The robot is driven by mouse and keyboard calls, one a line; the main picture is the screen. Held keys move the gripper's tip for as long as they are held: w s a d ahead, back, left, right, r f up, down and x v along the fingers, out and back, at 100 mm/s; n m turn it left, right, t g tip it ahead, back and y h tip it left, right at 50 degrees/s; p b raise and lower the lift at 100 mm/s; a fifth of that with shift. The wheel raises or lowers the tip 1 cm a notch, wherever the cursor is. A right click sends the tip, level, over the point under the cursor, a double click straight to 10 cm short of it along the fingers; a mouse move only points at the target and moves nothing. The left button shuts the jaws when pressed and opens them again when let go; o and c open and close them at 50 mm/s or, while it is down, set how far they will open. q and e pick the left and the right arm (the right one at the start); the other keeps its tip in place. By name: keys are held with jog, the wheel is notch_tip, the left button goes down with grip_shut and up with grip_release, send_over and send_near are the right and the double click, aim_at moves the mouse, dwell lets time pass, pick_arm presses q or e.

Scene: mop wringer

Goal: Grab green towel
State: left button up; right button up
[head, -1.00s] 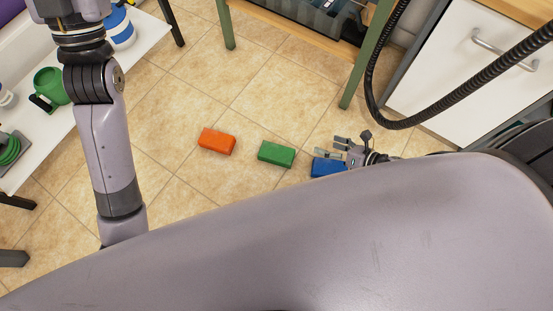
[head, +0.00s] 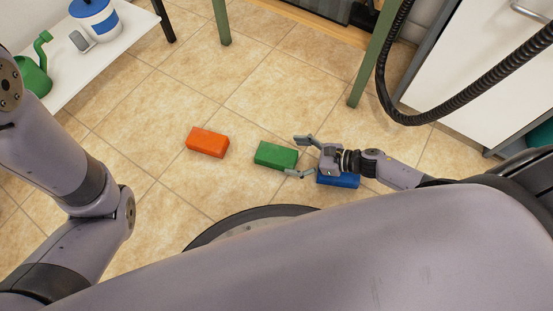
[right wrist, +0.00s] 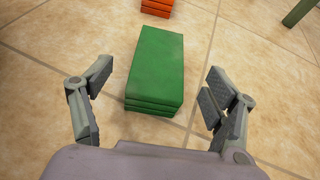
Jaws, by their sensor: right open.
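The green towel (head: 276,155) is a folded, layered block lying on the tiled floor between an orange one and a blue one. It also shows in the right wrist view (right wrist: 156,68), in front of and between the spread fingers. My right gripper (head: 302,157) is open and empty, just right of the green towel. In the right wrist view the right gripper (right wrist: 152,105) has one finger on each side of the towel's near end, with gaps on both sides. My left arm shows at the left of the head view, but its gripper is out of view.
The orange folded block (head: 208,142) lies left of the green towel. The blue one (head: 338,180) is partly hidden under my right gripper. A white bench (head: 112,45) with a green watering can (head: 36,75) stands upper left. Green table legs (head: 366,72) and a black hose (head: 388,100) are at upper right.

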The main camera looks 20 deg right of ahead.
aim_at(274, 154)
jog(key=x, duration=0.2)
jog(key=shift+w+a+f+b, duration=0.15)
jog(key=shift+w+a+b, duration=0.1)
jog(key=shift+b, duration=0.15)
jog(key=b+x, duration=0.2)
jog(key=x, duration=0.2)
jog(key=shift+w+a+f+b, duration=0.1)
jog(key=shift+a+b, duration=0.1)
jog(key=shift+b, duration=0.2)
jog(key=shift+w+a, duration=0.2)
jog(key=shift+a, duration=0.1)
jog(key=c, duration=1.3)
jog(key=shift+s, duration=0.1)
